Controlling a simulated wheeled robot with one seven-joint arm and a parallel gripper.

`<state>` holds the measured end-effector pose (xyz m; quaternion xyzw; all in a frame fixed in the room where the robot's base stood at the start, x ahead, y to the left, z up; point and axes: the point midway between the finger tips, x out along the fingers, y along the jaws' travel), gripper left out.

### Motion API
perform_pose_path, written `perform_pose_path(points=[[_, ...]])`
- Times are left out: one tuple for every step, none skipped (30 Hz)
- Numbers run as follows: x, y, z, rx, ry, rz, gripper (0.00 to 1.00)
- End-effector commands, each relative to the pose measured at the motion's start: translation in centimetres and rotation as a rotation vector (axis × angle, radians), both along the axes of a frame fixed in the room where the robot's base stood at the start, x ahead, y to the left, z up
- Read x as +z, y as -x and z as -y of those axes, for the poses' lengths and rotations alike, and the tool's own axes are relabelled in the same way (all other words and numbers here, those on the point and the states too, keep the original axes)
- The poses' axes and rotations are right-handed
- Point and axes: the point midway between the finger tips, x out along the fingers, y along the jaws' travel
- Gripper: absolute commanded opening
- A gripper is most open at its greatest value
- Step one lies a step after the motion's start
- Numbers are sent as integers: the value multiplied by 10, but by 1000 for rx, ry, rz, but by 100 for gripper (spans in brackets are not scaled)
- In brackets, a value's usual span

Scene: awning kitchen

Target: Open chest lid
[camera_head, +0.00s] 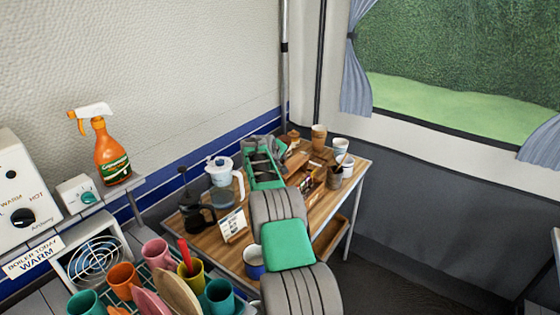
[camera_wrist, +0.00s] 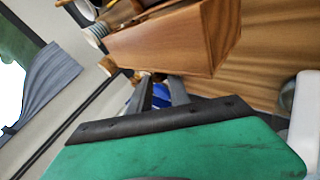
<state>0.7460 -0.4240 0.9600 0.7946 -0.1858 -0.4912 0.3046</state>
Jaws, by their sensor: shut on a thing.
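The wooden chest (camera_wrist: 165,45) fills the upper middle of the wrist view, with its end face to the right. In the head view the chest (camera_head: 303,178) is on the table, partly hidden by my arm. My gripper (camera_wrist: 161,80) has its dark fingers at the chest's near lower edge in the wrist view. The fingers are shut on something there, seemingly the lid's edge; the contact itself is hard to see. How far the lid is raised cannot be told.
The wooden table (camera_head: 207,240) also carries a white-lidded jug (camera_head: 222,178), a dark French press (camera_head: 197,215), a small card (camera_head: 233,225) and several cups at the far end. A dish rack with coloured mugs (camera_head: 122,280) stands in front. An orange spray bottle (camera_head: 111,155) is at left.

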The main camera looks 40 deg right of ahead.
Motion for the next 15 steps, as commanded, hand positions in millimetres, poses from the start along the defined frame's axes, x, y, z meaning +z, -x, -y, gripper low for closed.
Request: perform_pose_path(points=[[-3, 0, -1, 2, -1, -2, 0], [-3, -1, -1, 2, -1, -2, 0], [-4, -1, -2, 2, -1, -2, 0], [-4, -1, -2, 3, -1, -1, 0], [-5, -1, -3, 3, -1, -1, 0], [-5, -1, -3, 3, 0, -2, 0], [-6, -2, -4, 4, 0, -1, 0], [-6, -2, -4, 4, 0, -1, 0], [-6, -2, -4, 4, 0, -1, 0], [-7, -2, -4, 4, 0, -1, 0], [-7, -2, -4, 4, 0, 0, 0], [-7, -2, -5, 4, 0, 1, 0], [-7, -2, -5, 4, 0, 1, 0], [-7, -2, -5, 4, 0, 1, 0], [-7, -2, -4, 4, 0, 1, 0]])
